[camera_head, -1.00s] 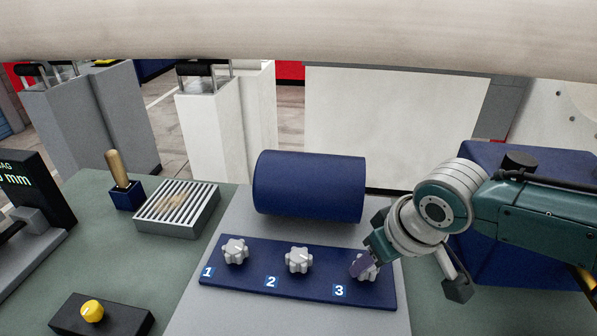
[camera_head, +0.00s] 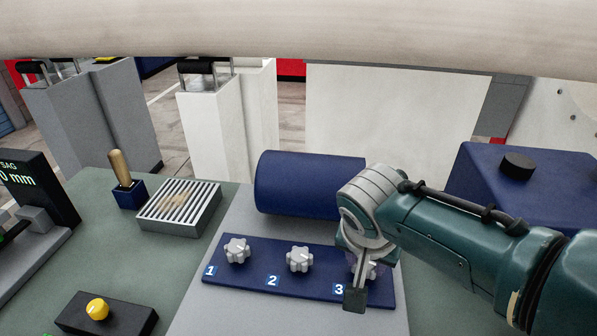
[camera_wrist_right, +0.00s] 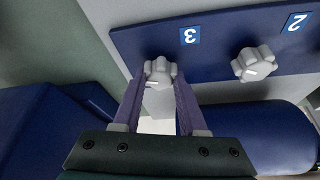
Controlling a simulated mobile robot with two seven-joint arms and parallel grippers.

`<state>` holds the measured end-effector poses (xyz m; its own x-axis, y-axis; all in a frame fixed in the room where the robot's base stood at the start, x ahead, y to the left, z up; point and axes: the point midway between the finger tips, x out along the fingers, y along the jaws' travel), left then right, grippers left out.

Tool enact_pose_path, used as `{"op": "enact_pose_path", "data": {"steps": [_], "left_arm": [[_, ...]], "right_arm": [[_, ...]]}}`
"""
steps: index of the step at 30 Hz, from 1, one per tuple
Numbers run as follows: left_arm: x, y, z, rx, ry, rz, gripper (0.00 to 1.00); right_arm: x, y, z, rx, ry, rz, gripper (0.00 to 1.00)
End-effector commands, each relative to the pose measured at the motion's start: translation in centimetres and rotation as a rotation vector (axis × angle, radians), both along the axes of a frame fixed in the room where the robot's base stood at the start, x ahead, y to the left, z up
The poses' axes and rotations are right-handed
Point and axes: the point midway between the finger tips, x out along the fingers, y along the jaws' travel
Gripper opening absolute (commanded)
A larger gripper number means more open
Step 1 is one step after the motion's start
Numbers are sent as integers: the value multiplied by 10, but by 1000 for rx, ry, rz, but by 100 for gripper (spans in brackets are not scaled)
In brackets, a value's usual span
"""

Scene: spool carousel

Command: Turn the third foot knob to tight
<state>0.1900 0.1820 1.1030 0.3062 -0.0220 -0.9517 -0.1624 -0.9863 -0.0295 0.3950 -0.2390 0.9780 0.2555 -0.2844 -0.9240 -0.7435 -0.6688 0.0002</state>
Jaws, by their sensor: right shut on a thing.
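The third foot knob (camera_wrist_right: 160,72) is a light grey lobed knob beside the label 3 on the blue plate (camera_wrist_right: 128,42). In the right wrist view it sits between the two purple fingers of my right gripper (camera_wrist_right: 160,85), which is shut on it. A white line shows on the knob's face. In the head view my right gripper (camera_head: 362,270) covers most of this knob (camera_head: 371,271). The knobs labelled 1 (camera_head: 237,250) and 2 (camera_head: 299,259) stand clear to the left. My left gripper is not in view.
A blue cylinder (camera_head: 305,185) lies behind the plate. A blue box with a black knob (camera_head: 518,166) stands at the right. A grille box (camera_head: 180,208), a wooden-handled tool (camera_head: 120,167) and a black box with a yellow knob (camera_head: 97,309) are at the left.

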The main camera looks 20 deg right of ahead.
Motion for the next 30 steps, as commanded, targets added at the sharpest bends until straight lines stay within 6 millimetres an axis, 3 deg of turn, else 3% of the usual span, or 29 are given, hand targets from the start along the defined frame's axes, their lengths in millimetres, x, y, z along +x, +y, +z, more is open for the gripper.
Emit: {"op": "enact_pose_path", "data": {"steps": [12, 27, 28, 30], "left_arm": [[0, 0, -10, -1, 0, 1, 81], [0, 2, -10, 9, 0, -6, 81], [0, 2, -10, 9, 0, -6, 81], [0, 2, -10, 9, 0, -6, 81]], "right_arm": [[2, 1, 0, 1, -2, -157, 0], [1, 0, 0, -1, -1, -171, 0], [1, 0, 0, -1, -1, -171, 45], [1, 0, 0, -1, -1, -171, 53]]}}
